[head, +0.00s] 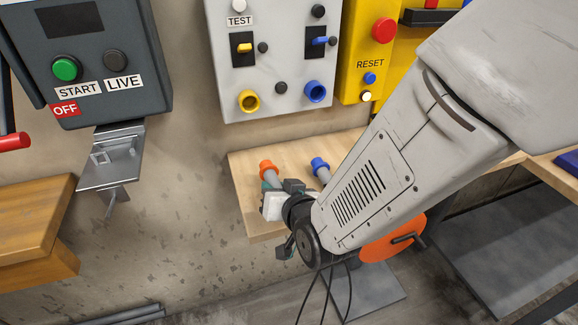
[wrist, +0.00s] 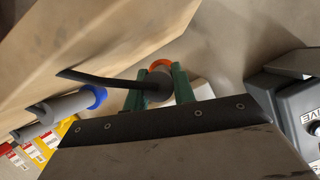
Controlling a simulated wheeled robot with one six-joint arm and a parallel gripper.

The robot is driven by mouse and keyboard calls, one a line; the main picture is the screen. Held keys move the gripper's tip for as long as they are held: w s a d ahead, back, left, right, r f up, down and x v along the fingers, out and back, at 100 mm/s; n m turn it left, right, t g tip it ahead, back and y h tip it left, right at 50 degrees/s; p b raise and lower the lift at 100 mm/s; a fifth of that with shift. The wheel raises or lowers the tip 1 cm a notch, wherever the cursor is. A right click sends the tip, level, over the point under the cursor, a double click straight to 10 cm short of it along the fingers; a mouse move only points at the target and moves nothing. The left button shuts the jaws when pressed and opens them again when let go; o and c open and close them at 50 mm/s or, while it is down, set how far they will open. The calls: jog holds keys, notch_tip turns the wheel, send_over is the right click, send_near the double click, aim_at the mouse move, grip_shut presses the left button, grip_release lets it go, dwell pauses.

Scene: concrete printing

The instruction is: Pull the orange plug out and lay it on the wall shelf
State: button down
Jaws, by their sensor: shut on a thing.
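My gripper (head: 276,187) is shut on the orange plug (head: 268,169), a grey body with an orange collar. In the head view the plug shows over the left part of the wooden wall shelf (head: 246,214). In the wrist view the green fingers of my gripper (wrist: 158,88) stand on either side of the plug (wrist: 160,65), collar pointing away, close to the shelf (wrist: 75,55). I cannot tell whether the plug touches the shelf. My gripper and forearm hide part of the plug and shelf.
A blue plug (head: 320,166) lies on the shelf to the right. Above are a grey panel (head: 282,60) with yellow and blue sockets and a yellow RESET box (head: 361,85). A dark START box (head: 95,60) hangs left. A wooden bench (head: 30,220) stands at left.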

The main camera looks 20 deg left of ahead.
jog(key=shift+f, duration=1.3)
jog(key=c, duration=1.1)
grip_release()
jog(key=shift+c, duration=0.2)
jog(key=shift+o, duration=0.3)
jog(key=shift+d, duration=0.1)
